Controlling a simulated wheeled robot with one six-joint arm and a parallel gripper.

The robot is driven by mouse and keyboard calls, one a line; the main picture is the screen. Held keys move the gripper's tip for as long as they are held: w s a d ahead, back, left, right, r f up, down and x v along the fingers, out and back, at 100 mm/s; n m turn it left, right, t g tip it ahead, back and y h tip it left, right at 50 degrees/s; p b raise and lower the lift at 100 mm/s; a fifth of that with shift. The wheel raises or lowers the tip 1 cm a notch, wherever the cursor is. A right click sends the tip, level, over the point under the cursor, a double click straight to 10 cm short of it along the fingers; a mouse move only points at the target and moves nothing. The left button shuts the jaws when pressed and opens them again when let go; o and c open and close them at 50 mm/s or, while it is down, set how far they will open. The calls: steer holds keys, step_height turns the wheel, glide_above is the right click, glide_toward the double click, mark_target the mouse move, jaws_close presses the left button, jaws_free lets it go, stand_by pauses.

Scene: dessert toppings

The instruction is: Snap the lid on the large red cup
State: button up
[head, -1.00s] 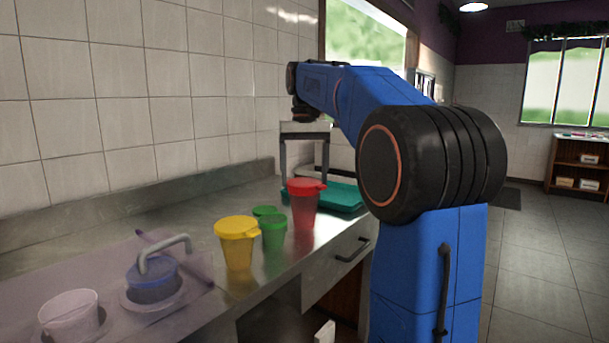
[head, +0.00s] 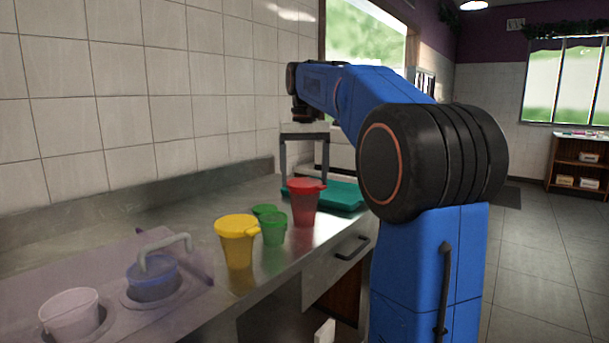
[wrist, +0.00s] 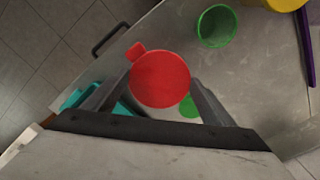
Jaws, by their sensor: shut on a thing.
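The large red cup (head: 304,210) stands upright on the metal counter. A red lid (head: 305,185) with a side tab sits at its top; I cannot tell whether it is fully pressed down. My gripper (head: 305,160) points down from above, its two fingers reaching to the lid. In the wrist view the round red lid (wrist: 160,78) lies between the fingers of my gripper (wrist: 161,84), which are closed on its sides. The cup body is hidden under the lid there.
A green cup (head: 273,230) without a lid and a yellow cup (head: 238,248) with a yellow lid (head: 237,226) stand to the left. A green lid (wrist: 188,107) lies on the counter nearby. A teal tray (head: 345,196) is behind right. A purple holder (head: 190,290) stands front left.

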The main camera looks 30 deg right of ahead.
steer(key=o, duration=1.1)
steer(key=shift+r, duration=0.15)
steer(key=shift+r, duration=2.9)
jaws_close()
